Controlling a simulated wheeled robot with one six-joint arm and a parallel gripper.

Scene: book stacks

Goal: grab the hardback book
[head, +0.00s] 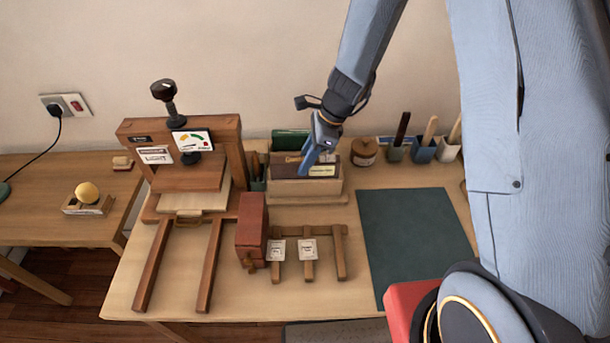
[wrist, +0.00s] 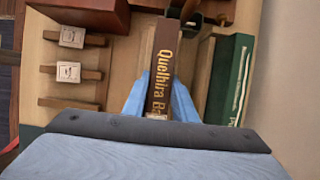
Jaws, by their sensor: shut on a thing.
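A dark brown hardback book (wrist: 165,65) with gold lettering on its spine stands between the two blue fingers of my gripper (wrist: 160,92) in the wrist view. The fingers are shut on it, one on each side. In the head view my gripper (head: 314,158) reaches down to the wooden book holder (head: 305,188) at the back of the table. The book's dark top (head: 345,159) shows there behind the holder's front, partly hidden by my gripper. The book's lower part is hidden.
A green book (wrist: 240,80) stands to the right in the wrist view. Left of the holder are a wooden press (head: 190,180) and a red-brown block (head: 252,222). A low wooden rack (head: 308,255) lies in front. Pen cups (head: 423,150) stand right, behind a clear dark mat (head: 415,235).

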